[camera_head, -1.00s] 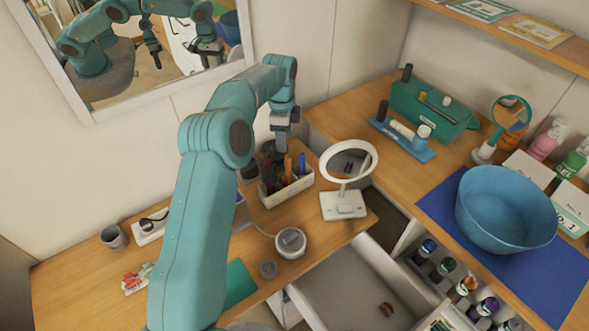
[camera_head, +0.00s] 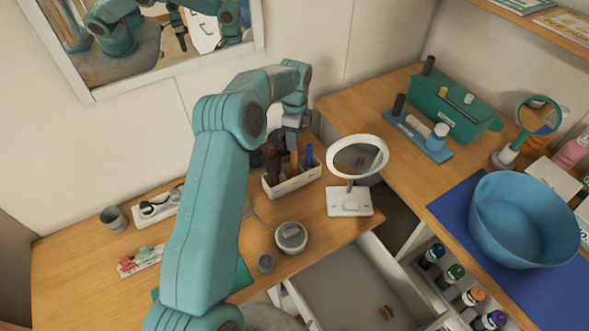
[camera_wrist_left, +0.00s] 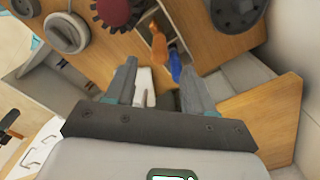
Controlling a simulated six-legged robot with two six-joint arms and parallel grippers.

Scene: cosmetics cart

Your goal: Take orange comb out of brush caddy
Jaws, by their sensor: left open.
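The cream brush caddy (camera_head: 295,184) stands on the wooden table beneath my left gripper (camera_head: 293,143). The orange comb (camera_head: 294,162) stands upright in it, between a dark red brush (camera_head: 273,166) and a blue-handled item (camera_head: 309,156). My left gripper is directly above the comb, its fingertips close to the comb's top; I cannot tell whether they touch. In the left wrist view the open fingers (camera_wrist_left: 158,82) point toward the comb (camera_wrist_left: 158,44) and the blue item (camera_wrist_left: 175,66), with nothing between them clearly held. My right gripper is not in view.
A white round mirror (camera_head: 349,201) stands just right of the caddy. A grey round container (camera_head: 291,237) sits in front. An open drawer (camera_head: 345,283) lies below the table edge. A blue bowl (camera_head: 524,222) is on the right counter. A power strip (camera_head: 157,207) is left.

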